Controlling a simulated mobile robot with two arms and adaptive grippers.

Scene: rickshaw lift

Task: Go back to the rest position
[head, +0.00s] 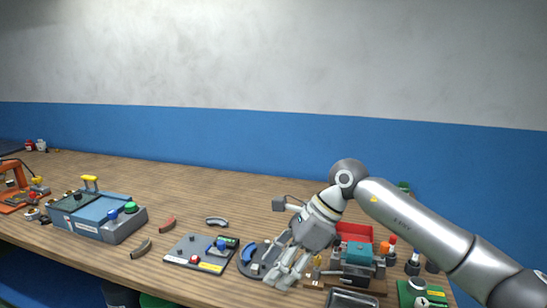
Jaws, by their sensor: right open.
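My right arm comes in from the right edge, over the right part of the wooden workbench (110,173). My right gripper (277,274) points down and to the left near the bench's front edge. Its fingers look spread and nothing shows between them. It is in front of part of a dark round-ended fixture (247,257); I cannot tell whether it touches it. My left gripper is out of view.
A teal-topped device (358,253) and a red bin (354,232) crowd the gripper's right. A grey panel (187,253) with buttons lies left of it. A blue-grey box (87,217) and an orange frame (17,188) stand farther left. The bench's back is mostly clear.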

